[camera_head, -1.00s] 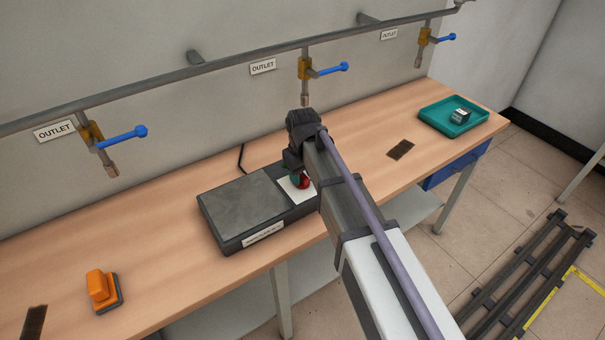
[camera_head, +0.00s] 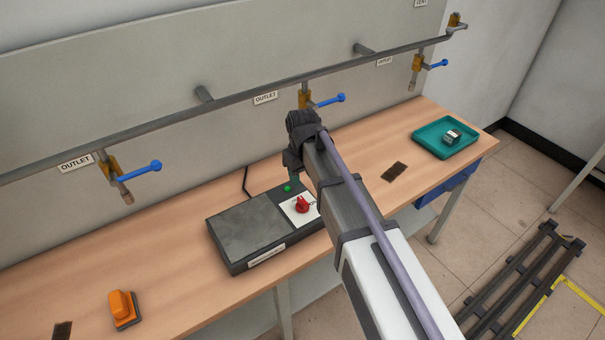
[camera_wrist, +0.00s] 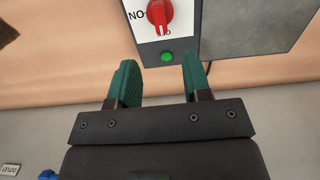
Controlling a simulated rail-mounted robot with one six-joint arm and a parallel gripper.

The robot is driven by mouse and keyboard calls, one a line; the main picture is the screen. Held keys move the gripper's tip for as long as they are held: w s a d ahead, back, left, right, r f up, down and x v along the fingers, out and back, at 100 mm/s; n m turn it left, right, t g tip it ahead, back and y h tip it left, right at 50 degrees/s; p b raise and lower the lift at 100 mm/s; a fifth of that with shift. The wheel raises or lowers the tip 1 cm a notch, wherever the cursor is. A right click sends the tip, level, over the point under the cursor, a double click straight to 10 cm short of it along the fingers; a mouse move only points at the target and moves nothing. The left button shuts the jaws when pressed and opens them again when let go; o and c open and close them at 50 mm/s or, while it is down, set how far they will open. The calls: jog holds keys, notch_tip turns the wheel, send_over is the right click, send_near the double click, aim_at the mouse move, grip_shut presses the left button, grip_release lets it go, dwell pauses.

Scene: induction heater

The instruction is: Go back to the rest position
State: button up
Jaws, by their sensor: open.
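My gripper (camera_wrist: 158,72) is open and empty, its two green fingers apart. In the wrist view the induction heater's red knob (camera_wrist: 160,14) and green light (camera_wrist: 167,57) lie beyond the fingertips, and nothing is between the fingers. In the head view my arm reaches over the bench, with the gripper end near the back of the heater (camera_head: 242,229). The red knob (camera_head: 302,204) on its white panel is clear of the fingers. The green light (camera_head: 287,188) shows close to the gripper. The fingers are mostly hidden behind my wrist in the head view.
An orange object (camera_head: 123,309) stands at the bench's left. A teal tray (camera_head: 418,138) with a small box (camera_head: 452,137) is at the right end. A pipe (camera_head: 230,102) with blue-handled outlet valves (camera_head: 140,168) runs along the wall behind. Bench space beside the heater is clear.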

jog(key=s+d+m, duration=0.7)
jog(key=s+d, duration=0.9)
jog(key=d, duration=0.2)
jog(key=shift+s, duration=0.4)
